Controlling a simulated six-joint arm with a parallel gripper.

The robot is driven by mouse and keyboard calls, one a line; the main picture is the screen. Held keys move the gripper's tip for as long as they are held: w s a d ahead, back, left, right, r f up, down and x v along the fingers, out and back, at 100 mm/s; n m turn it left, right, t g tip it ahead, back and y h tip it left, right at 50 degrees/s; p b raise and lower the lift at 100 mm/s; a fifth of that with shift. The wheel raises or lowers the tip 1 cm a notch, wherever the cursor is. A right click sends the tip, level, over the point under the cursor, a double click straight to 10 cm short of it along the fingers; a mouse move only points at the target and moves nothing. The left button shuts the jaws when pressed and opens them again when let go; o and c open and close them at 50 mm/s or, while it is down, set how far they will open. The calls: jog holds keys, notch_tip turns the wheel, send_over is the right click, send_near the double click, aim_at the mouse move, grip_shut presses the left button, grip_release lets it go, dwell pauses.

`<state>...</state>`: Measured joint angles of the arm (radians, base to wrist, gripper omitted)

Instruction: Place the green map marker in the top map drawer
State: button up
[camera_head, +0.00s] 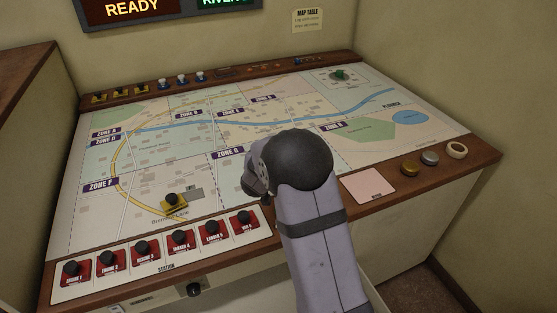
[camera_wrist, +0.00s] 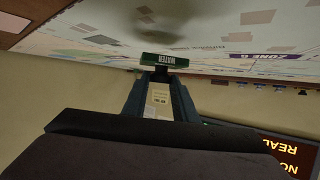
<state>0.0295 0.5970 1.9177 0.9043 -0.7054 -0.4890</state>
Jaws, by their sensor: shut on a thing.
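My gripper (camera_wrist: 160,88) is shut on a green block (camera_wrist: 165,61) lettered WATER, which shows at its fingertips in the wrist view, close to the map surface. In the head view my own arm hides the fingers and the held block. Another green piece (camera_head: 340,75) stands on a pale square at the map's far right corner. Below the table's front edge, a dark knob (camera_head: 195,290) sits on the pale front; my arm covers part of that front, and I cannot tell which drawer it belongs to.
The map table (camera_head: 150,155) has a wooden rim. Several red station pieces (camera_head: 180,239) line the front left, and a yellow piece (camera_head: 173,203) stands behind them. Yellow and blue pieces (camera_head: 181,79) line the back rim. A pink pad (camera_head: 368,189) lies right of my arm.

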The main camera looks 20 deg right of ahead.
jog(key=shift+f, duration=1.5)
jog(key=shift+f, duration=0.2)
jog(key=o, duration=1)
jog(key=shift+o, duration=0.2)
jog(key=shift+r, duration=0.15)
jog(key=shift+s+a+r, duration=0.1)
jog(key=v, duration=1.1)
jog(key=shift+a+r+b, duration=0.1)
jog(key=shift+b, duration=0.2)
jog(key=shift+o, duration=0.5)
jog(key=shift+s+a, duration=0.1)
jog(key=shift+s, duration=0.15)
